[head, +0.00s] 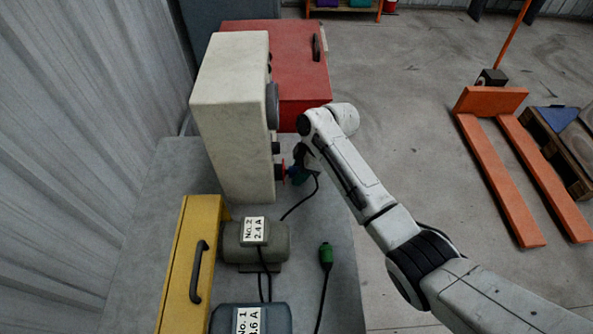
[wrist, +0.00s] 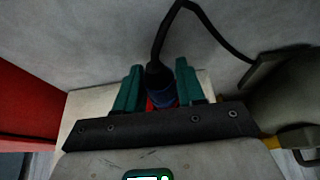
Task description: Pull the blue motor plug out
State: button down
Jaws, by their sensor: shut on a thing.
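The blue motor plug (wrist: 163,98) sits between the two green fingers of my gripper (wrist: 158,82) in the wrist view. Its black cable rises from the back of the plug and curves right. In the head view my gripper (head: 298,175) is at the right face of the pale control box (head: 232,110), low down, shut on the plug. A red socket (head: 279,170) shows on that face, beside the plug. The plug is at the socket; I cannot tell how deep it sits. My wrist and fingers hide most of the plug in the head view.
A grey motor (head: 272,245) labelled No. 2 and a blue-grey motor (head: 280,318) labelled No. 1 stand on the grey table (head: 150,235). A green plug (head: 326,256) lies near the table's right edge. A yellow case (head: 183,265) and red box (head: 300,65) flank the control box.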

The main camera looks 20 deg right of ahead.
jog(key=shift+s+d+p, duration=0.2)
jog(key=shift+s+d, duration=0.1)
jog(key=shift+d, duration=0.6)
jog(key=shift+s+d+p, duration=0.2)
jog(key=shift+s+d, duration=0.1)
jog(key=shift+d, duration=0.6)
